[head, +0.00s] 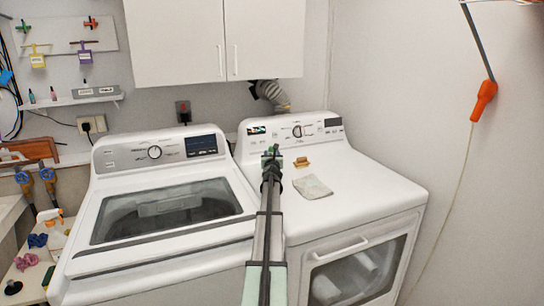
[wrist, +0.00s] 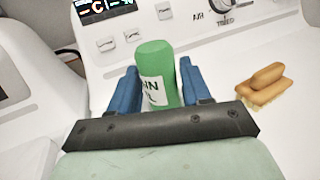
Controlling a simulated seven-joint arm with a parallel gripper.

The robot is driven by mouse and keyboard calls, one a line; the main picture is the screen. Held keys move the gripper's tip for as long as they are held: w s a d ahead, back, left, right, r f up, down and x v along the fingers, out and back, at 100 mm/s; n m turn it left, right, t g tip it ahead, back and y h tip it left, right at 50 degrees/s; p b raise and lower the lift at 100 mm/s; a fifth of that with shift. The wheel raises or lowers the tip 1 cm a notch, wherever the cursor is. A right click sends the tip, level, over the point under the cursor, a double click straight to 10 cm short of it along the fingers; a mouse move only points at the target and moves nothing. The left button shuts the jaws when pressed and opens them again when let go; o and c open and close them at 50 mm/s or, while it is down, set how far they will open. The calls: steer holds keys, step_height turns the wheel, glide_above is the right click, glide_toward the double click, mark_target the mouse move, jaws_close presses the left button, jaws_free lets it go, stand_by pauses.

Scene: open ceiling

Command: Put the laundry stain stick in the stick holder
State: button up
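The laundry stain stick (wrist: 154,62) is a green cylinder with a white, partly readable label. I cannot tell for certain which thing is the stick holder; a small grey labelled block (head: 95,91) sits on the wall shelf.
A brush (head: 301,162) and a folded cloth (head: 313,187) lie on the right machine (head: 375,190). The left machine (head: 165,205) stands beside it. The wall shelf (head: 72,102) carries small bottles (head: 53,94). White cabinets (head: 190,40) hang above.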

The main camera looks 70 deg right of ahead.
steer(key=shift+o, duration=1.4)
steer(key=shift+r, duration=0.1)
steer(key=shift+a, duration=0.1)
steer(key=v, duration=1.1)
steer(key=shift+s+a, duration=0.2)
steer(key=shift+a, duration=0.15)
steer(key=shift+w, duration=0.1)
